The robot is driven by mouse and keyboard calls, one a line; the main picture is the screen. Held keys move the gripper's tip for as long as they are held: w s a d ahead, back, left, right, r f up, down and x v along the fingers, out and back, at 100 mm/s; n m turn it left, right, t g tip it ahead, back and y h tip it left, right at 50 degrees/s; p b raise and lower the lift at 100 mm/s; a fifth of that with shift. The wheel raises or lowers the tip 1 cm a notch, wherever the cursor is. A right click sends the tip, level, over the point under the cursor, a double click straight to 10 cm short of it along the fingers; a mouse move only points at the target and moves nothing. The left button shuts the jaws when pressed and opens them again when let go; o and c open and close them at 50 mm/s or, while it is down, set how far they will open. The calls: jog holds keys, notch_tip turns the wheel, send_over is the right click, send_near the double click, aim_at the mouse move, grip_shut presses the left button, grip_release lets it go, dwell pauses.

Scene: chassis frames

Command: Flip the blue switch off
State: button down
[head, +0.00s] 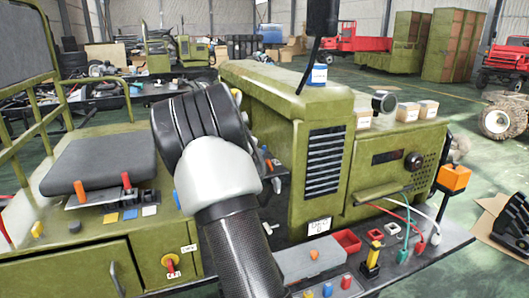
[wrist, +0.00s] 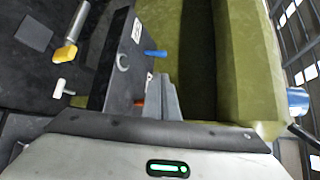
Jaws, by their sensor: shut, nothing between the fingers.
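A small blue switch (wrist: 155,53) sticks out from the right side of a black panel (wrist: 118,58) in the wrist view, next to a white label. My gripper (wrist: 163,78) is shut and empty. Its tips point toward the panel, just below the blue switch in the picture, apparently without touching it. An orange switch (wrist: 138,102) lies just left of the fingers, partly hidden. In the head view my arm covers the gripper and that panel; I cannot make out this blue switch there.
A green engine cover (head: 292,105) stands right of my arm; it fills the right of the wrist view close beside the fingers. A yellow-handled lever (wrist: 65,53) and a white knob (wrist: 63,86) are at left. A dark seat (head: 98,163) is left of my arm.

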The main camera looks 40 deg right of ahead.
jog(key=shift+d, duration=0.1)
jog(key=p+x, duration=0.1)
jog(key=x, duration=0.8)
jog(key=shift+w+d+f+p, duration=0.15)
jog(key=shift+w+d+p, duration=0.1)
jog(key=shift+d+p, duration=0.05)
jog(key=shift+s+a+f+b, duration=0.1)
jog(key=shift+s+b, duration=0.05)
jog(key=shift+b, duration=0.55)
